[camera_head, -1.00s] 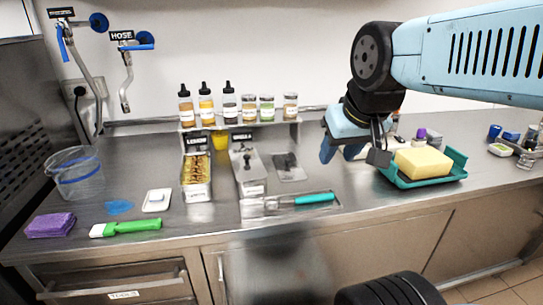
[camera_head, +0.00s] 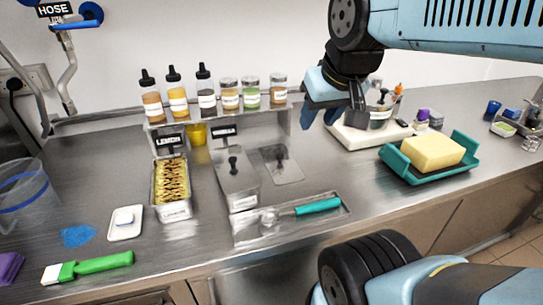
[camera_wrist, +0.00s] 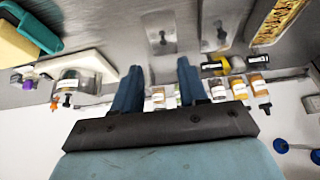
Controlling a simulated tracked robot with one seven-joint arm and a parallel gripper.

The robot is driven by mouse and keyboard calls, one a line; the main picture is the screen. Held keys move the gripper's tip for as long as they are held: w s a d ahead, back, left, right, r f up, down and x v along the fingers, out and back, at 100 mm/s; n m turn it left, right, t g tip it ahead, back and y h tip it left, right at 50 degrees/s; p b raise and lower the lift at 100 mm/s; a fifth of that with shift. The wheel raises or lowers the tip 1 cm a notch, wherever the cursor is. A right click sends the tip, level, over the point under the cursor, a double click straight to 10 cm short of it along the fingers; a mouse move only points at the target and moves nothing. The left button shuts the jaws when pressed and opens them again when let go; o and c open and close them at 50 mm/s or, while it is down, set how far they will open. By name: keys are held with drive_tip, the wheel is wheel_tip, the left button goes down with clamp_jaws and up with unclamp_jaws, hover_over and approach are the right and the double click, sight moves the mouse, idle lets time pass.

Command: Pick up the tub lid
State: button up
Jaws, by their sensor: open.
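A flat grey metal lid with a black knob (camera_head: 282,165) lies on the steel counter, right of the vanilla tub (camera_head: 238,182). The vanilla tub also has a black-knobbed lid on it. The loose lid also shows in the wrist view (camera_wrist: 161,38), beyond my fingertips. The lemon tub (camera_head: 172,187) is uncovered, with yellow and brown contents. My gripper (camera_head: 318,118) is open and empty, above the counter, up and right of the loose lid in the head view. In the wrist view, my gripper (camera_wrist: 158,72) points towards the lid, with space between its fingers.
A shelf (camera_head: 215,115) with bottles and jars stands behind the tubs. A metal tray (camera_head: 292,218) with a teal-handled scoop lies in front. A white board (camera_head: 360,136) with a container and a teal tray (camera_head: 430,175) with a yellow block stand at right.

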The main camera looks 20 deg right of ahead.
drive_tip(key=shift+o, duration=1)
drive_tip(key=shift+w, duration=0.2)
drive_tip(key=g, duration=0.6)
hover_over(280, 155)
wheel_tip(280, 155, down, 10)
drive_tip(key=f, duration=0.8)
drive_tip(key=shift+s+a, duration=0.2)
drive_tip(key=shift+a, duration=0.2)
drive_tip(key=shift+w+d+f, duration=0.1)
drive_tip(key=shift+d+f, duration=0.1)
drive_tip(key=shift+f, duration=1.15)
drive_tip(key=shift+d+f, duration=0.2)
drive_tip(key=shift+f, duration=1.1)
drive_tip(key=shift+c, duration=0.4)
clamp_jaws()
